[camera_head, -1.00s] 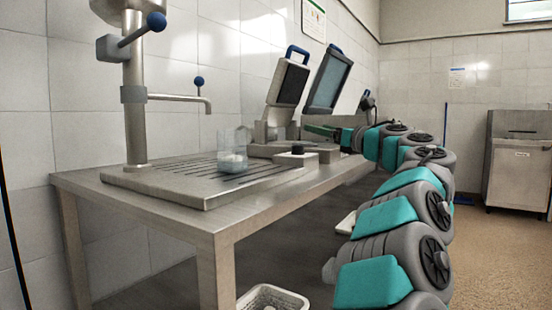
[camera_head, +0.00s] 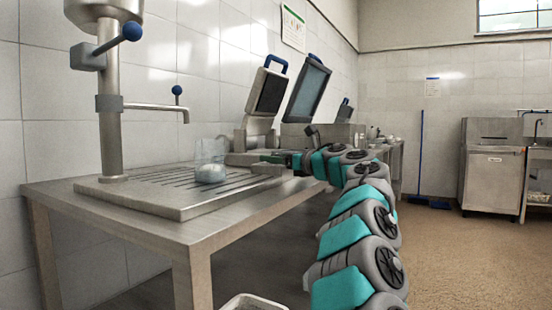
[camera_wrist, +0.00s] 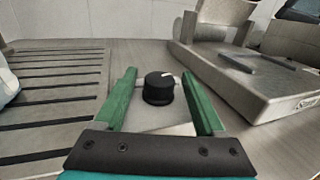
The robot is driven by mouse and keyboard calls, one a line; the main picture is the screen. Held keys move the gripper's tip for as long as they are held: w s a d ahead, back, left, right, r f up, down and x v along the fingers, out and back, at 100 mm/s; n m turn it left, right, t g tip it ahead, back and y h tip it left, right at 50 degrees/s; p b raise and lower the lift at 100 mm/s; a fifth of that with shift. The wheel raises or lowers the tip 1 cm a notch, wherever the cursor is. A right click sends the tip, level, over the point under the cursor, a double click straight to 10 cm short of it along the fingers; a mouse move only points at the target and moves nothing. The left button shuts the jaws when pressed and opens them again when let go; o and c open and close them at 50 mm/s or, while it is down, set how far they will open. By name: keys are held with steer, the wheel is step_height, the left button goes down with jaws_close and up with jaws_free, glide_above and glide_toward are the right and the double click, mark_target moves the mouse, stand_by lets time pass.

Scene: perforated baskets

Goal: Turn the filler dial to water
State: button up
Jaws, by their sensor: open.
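The filler dial (camera_wrist: 158,88) is a black round knob with a white mark on top, seen in the wrist view. The mark points up and slightly right in the picture. The dial sits on a small grey box (camera_wrist: 160,121). My gripper (camera_wrist: 158,74) is open, with one green finger on either side of the dial. Gaps show between the fingers and the knob, and nothing is held. In the head view my gripper (camera_head: 274,158) is over the box at the right end of the drain tray, and I cannot make out the knob there.
A tilted dark-faced device (camera_head: 270,92) stands behind. The table's near side is bare.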

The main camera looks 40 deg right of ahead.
steer(key=shift+c, duration=0.3)
jaws_close()
stand_by(0.3)
